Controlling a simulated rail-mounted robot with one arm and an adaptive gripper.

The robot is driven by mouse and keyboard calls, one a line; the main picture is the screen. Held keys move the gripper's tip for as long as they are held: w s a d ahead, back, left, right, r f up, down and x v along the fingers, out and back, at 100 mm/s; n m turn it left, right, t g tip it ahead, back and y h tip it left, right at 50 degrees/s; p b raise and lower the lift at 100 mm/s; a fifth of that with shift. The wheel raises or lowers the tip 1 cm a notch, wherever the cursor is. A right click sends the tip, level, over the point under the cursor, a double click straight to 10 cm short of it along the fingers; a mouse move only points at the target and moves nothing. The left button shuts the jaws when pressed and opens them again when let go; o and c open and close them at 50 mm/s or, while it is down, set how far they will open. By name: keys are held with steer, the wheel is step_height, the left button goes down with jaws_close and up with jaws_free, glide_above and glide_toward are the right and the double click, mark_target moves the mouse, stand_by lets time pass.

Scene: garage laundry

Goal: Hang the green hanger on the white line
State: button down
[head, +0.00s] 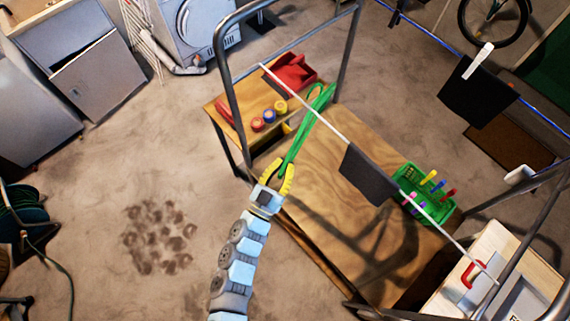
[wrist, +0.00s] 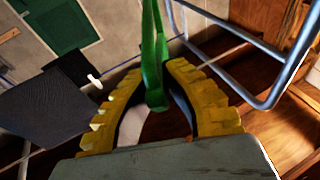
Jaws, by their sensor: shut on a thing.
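The green hanger (head: 306,125) is long and narrow in the head view, slanting up and right from my gripper (head: 283,165). My gripper's yellow fingers are shut on its lower end. In the wrist view the hanger (wrist: 154,50) stands between the fingertips (wrist: 155,73). The white line (head: 328,126) runs diagonally from the frame's upper left to the lower right. The hanger's upper part crosses the line in the head view; I cannot tell whether they touch or whether the hook is over it.
A dark cloth (head: 367,176) hangs on the white line, right of the hanger. A wooden table (head: 330,205) below carries a red bin (head: 294,72), colored cans and a green basket (head: 425,205). A grey metal frame (head: 222,60) rises beside the hanger. A blue line (head: 428,32) lies further back.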

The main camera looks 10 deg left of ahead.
steer(key=shift+r+p, duration=0.3)
steer(key=shift+r, duration=0.45)
steer(key=shift+s+a+f, duration=0.15)
steer(key=shift+s+a, duration=0.25)
steer(key=shift+s+a+f+b, duration=0.25)
steer(key=shift+f+b, duration=0.05)
steer(key=shift+f, duration=0.4)
steer(key=shift+s+a+f+b, duration=0.25)
steer(key=shift+s+f+b, duration=0.05)
steer(key=shift+f, duration=0.35)
steer(key=shift+s+a+f+b, duration=0.25)
steer(key=shift+f+b, duration=0.05)
steer(key=shift+f, duration=0.4)
steer(key=c, duration=1.2)
jaws_free()
steer(key=shift+o, duration=0.2)
steer(key=shift+s, duration=0.1)
